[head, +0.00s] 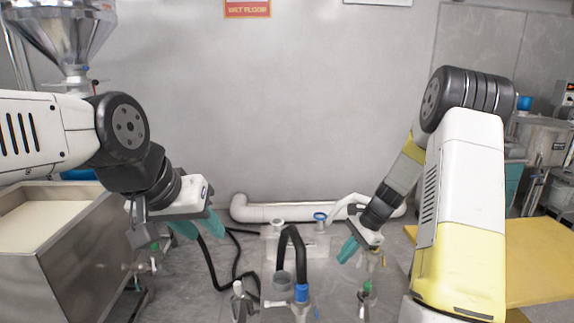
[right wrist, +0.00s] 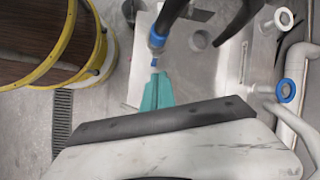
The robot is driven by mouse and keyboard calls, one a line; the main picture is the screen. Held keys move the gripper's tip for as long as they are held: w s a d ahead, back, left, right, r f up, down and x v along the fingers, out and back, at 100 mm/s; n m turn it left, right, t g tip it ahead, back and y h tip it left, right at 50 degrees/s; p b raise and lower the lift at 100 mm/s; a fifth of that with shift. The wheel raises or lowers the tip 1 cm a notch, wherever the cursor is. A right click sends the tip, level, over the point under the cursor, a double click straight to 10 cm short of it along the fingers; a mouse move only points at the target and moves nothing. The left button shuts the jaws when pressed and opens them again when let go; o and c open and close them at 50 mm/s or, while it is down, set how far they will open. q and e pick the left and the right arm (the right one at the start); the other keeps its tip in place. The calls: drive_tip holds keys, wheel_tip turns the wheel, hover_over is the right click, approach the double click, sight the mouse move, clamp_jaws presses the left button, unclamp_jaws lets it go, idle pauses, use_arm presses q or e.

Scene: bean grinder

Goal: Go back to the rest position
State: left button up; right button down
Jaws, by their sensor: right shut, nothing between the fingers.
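My left gripper (head: 201,228) hangs at the left of the middle in the head view. Its two teal fingers stand apart with nothing visible between them, so it is open. My right gripper (head: 346,252) is right of the middle, above the grinder machine (head: 315,283), with its teal fingers pointing down. In the right wrist view its fingers (right wrist: 157,92) are together, shut and empty. The black hose (right wrist: 166,20) with a blue fitting (right wrist: 156,40) appears just beyond the fingertips; whether it touches them I cannot tell.
A steel bin (head: 75,250) with pale contents stands at left, under a steel hopper (head: 68,30). A white pipe (head: 265,212) runs along the back wall. A yellow-rimmed round container (right wrist: 108,45) is left in the right wrist view. Open air lies between my grippers.

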drive_tip(key=s+a+r+n+t+h, duration=0.15)
drive_tip(key=s+r+n, duration=0.3)
drive_tip(key=r, duration=0.45)
drive_tip(key=s+a+r+n+t, duration=0.1)
drive_tip(key=s+a+r+n, duration=0.3)
drive_tip(key=r, duration=0.6)
drive_tip(key=s+d+r+n+t, duration=0.1)
drive_tip(key=s+r+n, duration=0.1)
drive_tip(key=s+r, duration=0.2)
drive_tip(key=s+r+n+t+h, duration=0.1)
drive_tip(key=s+r+n+t, duration=0.1)
drive_tip(key=s, duration=0.9)
drive_tip(key=shift+s+d+r+n, duration=0.2)
drive_tip(key=shift+d+r+n, duration=0.15)
drive_tip(key=shift+r+n, duration=0.5)
drive_tip(key=shift+r+h, duration=0.1)
drive_tip(key=shift+h, duration=0.15)
